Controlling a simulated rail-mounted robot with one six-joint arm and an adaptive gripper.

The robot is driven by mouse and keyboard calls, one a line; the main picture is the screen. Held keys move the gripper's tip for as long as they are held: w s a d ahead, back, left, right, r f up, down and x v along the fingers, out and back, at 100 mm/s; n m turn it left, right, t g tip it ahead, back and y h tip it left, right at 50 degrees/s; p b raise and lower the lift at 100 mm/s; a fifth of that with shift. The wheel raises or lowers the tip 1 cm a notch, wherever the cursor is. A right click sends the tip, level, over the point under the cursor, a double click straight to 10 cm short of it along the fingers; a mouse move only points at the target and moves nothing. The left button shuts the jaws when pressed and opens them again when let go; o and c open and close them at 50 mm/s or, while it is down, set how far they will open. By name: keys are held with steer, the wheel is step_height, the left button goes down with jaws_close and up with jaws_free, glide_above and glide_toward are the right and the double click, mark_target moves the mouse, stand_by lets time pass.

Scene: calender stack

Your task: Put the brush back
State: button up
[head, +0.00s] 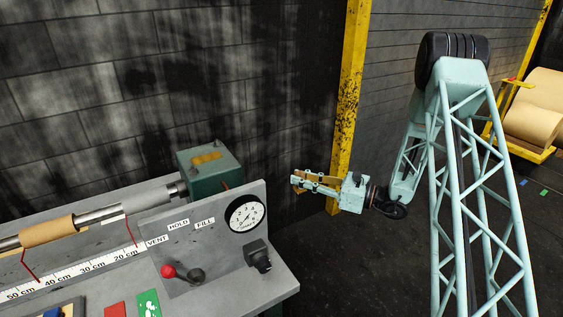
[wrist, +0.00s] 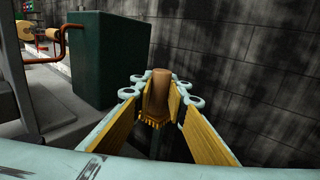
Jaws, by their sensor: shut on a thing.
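My gripper (head: 300,180) reaches left from my arm, in the air to the right of the grey machine bench, near the yellow post. In the wrist view my gripper (wrist: 158,92) is shut on the brush (wrist: 158,97), which has a brown rounded body and a yellowish fringed lower edge. The yellow finger pads stand on both sides of it. The fingers partly cover the brush, and in the head view I cannot clearly make it out.
The grey bench (head: 230,290) carries a dial gauge (head: 246,217), a red-knobbed lever (head: 168,271), a ruler strip (head: 75,275) and a roller (head: 47,231). A green box (head: 208,170) stands at its back right and shows left in the wrist view (wrist: 108,60). A yellow post (head: 350,100) is behind my gripper.

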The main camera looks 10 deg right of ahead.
steer(key=s+d+f, duration=0.6)
steer(key=d+f, duration=0.3)
steer(key=shift+s+f+m+t, duration=0.2)
steer(key=shift+f+m+t, duration=0.1)
steer(key=shift+m+t, duration=0.1)
steer(key=shift+d, duration=0.15)
